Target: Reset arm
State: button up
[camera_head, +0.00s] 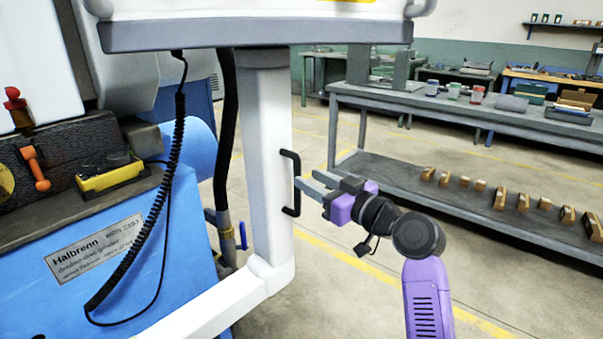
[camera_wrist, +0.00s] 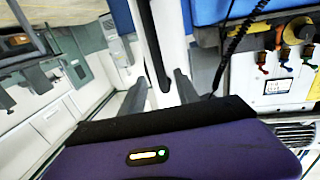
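My gripper (camera_head: 307,180) is at the right side of the white post (camera_head: 266,150), with its fingertips close to the black handle (camera_head: 291,158) on that post. In the wrist view the two grey fingers (camera_wrist: 160,77) are spread apart. The black handle (camera_wrist: 156,45) and white post (camera_wrist: 176,40) show beyond and between them. Nothing is clamped in the fingers. I cannot tell whether a fingertip touches the handle. My purple arm comes up from the lower right in the head view.
The blue grinder (camera_head: 110,265), with its nameplate, stands at the left; a coiled black cable (camera_head: 165,195) hangs before it. A grey workbench (camera_head: 450,105) with wooden blocks on its lower shelf stands at the right. Floor is open between post and bench.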

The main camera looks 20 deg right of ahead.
jog(key=shift+v, duration=0.85)
